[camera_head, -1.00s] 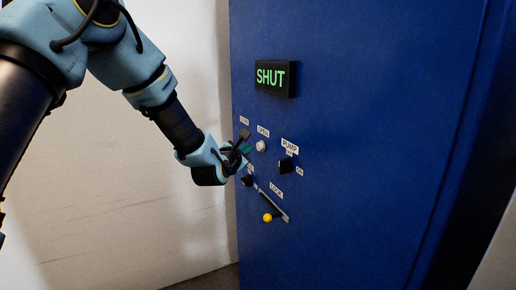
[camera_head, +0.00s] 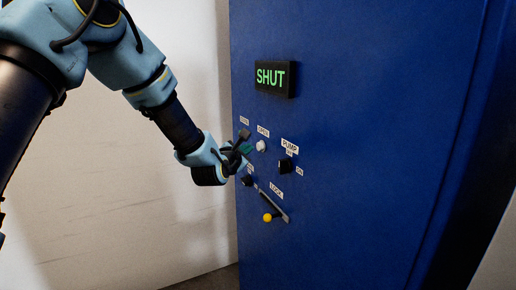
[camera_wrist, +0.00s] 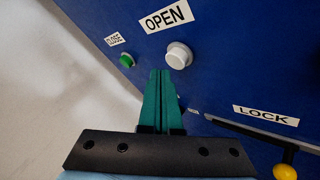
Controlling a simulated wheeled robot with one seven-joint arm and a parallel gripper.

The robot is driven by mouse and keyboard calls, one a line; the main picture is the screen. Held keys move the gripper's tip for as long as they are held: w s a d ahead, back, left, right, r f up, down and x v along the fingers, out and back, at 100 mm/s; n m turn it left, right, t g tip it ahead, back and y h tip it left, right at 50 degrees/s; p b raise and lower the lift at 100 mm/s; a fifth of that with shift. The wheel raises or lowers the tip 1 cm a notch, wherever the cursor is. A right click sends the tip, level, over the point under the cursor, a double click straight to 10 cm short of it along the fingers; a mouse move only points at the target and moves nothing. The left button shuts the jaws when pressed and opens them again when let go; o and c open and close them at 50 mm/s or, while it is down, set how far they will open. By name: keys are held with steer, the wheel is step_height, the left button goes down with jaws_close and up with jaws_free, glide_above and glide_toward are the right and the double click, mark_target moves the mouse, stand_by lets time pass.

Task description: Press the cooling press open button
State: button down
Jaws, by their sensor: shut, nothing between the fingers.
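The open button is a white round knob (camera_head: 261,146) under an OPEN label on the blue cabinet front (camera_head: 350,170). In the wrist view the white button (camera_wrist: 179,56) stands just beyond my fingertips, slightly to their right. My gripper (camera_head: 244,152) is at the panel, left of the button in the head view. In the wrist view its green fingers (camera_wrist: 160,74) are together with nothing between them. I cannot tell whether the tips touch the button or the panel. The button looks raised. A display (camera_head: 271,77) above reads SHUT in green.
A small green button (camera_wrist: 127,61) sits left of the white one. A PUMP switch (camera_head: 285,166) is to the right. A lock lever with a yellow knob (camera_head: 267,217) is below. A pale wall (camera_head: 120,200) stands left of the cabinet.

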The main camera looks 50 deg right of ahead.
steer(key=shift+d, duration=0.1)
stand_by(0.3)
steer(key=shift+s+d+b, duration=0.15)
steer(key=shift+d+b, duration=0.15)
steer(key=shift+b, duration=0.05)
